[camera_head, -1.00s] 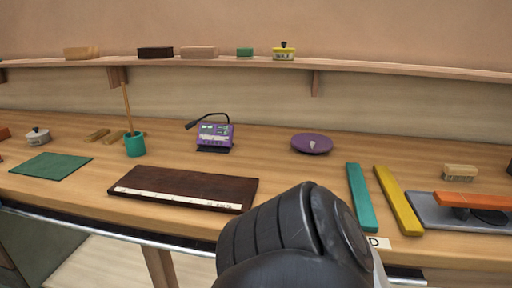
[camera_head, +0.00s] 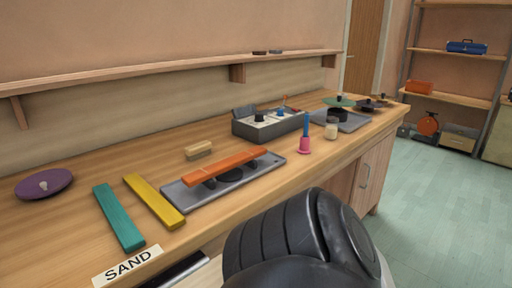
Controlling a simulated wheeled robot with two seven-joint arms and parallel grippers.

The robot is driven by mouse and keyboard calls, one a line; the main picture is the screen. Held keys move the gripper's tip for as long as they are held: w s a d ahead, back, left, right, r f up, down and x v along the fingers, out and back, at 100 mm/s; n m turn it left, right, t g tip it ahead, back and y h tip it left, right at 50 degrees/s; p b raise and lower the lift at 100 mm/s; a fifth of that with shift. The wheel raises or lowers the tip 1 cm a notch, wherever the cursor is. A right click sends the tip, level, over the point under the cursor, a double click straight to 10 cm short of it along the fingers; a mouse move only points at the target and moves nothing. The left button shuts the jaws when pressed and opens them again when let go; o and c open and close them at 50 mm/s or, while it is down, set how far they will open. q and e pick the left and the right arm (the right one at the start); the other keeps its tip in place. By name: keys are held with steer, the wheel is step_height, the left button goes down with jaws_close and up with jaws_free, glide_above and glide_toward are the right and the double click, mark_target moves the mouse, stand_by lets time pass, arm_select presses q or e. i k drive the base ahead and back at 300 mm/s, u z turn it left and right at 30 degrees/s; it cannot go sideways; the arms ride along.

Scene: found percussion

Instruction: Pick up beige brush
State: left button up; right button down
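The beige brush (camera_head: 198,150) lies on the wooden workbench, behind the grey tray that bears an orange bar. It has a pale block body and stands apart from the things around it. A black, rounded part of my own arm fills the bottom middle of the head view. Neither my left nor my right gripper shows in the view.
The grey tray (camera_head: 190,197) with the orange bar (camera_head: 224,165) lies in front of the brush. Yellow (camera_head: 154,201) and teal (camera_head: 118,217) bars lie to its left. A grey box (camera_head: 268,124) stands to the right. Bare wood surrounds the brush.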

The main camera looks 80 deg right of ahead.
mark_target(197, 150)
steer(key=z, duration=2.6)
